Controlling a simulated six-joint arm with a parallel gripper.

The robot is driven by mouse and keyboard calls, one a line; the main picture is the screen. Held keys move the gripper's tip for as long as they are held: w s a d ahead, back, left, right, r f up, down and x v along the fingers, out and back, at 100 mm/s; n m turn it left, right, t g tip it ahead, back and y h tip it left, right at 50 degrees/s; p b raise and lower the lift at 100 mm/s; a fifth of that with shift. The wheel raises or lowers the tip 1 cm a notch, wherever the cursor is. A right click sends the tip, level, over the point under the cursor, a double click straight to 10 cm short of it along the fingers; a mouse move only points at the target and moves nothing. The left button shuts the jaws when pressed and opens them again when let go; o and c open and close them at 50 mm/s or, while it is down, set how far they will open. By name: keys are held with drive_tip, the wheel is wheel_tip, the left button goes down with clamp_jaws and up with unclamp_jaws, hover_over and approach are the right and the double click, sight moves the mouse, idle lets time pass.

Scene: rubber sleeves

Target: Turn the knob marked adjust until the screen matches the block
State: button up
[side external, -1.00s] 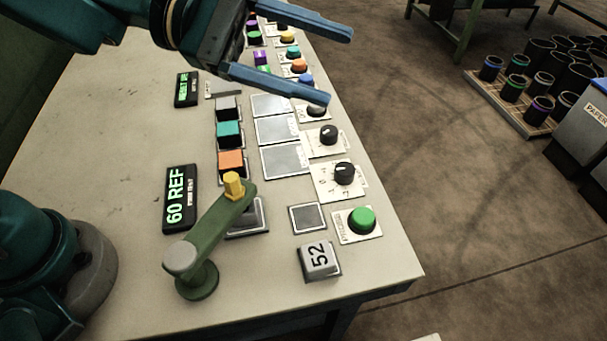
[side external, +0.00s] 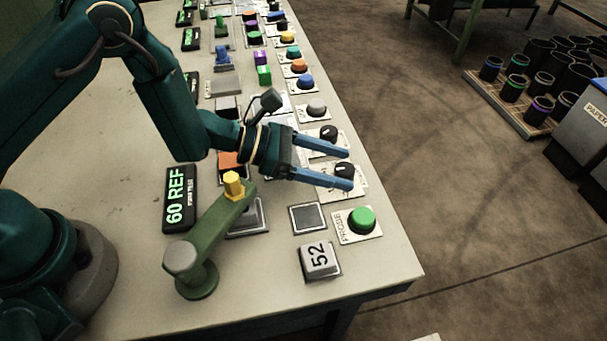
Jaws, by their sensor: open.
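A black knob (side external: 344,171) stands on a white plate near the right edge of the table; its label is too small to read. My gripper (side external: 348,168) is open, its two blue fingers reaching over this knob, one on each side of it in the picture. Whether they touch it I cannot tell. A second black knob (side external: 328,132) is just beyond, beside the far finger. The near screen (side external: 180,198) reads "60 REF" in green.
A green button (side external: 362,220) marked PROBE and an empty square pad (side external: 308,218) lie nearer. A green crank arm with a yellow peg (side external: 233,184) stands left of them. Several coloured buttons run along the far table.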

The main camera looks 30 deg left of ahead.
drive_tip(key=shift+x, duration=1)
clamp_jaws()
drive_tip(key=shift+a+m+g, duration=0.1)
drive_tip(key=shift+m+g, duration=0.2)
drive_tip(key=shift+m, duration=0.1)
drive_tip(key=m+g+h, duration=0.1)
drive_tip(key=m+g, duration=0.1)
drive_tip(key=g, duration=0.1)
drive_tip(key=shift+w+m, duration=0.1)
drive_tip(key=shift+m, duration=0.2)
drive_tip(key=shift+m+g+h, duration=0.4)
drive_tip(key=shift+m+g, duration=1.1)
drive_tip(key=shift+g, duration=0.3)
drive_tip(key=shift+m+g, duration=1.2)
drive_tip(key=shift+g, duration=0.2)
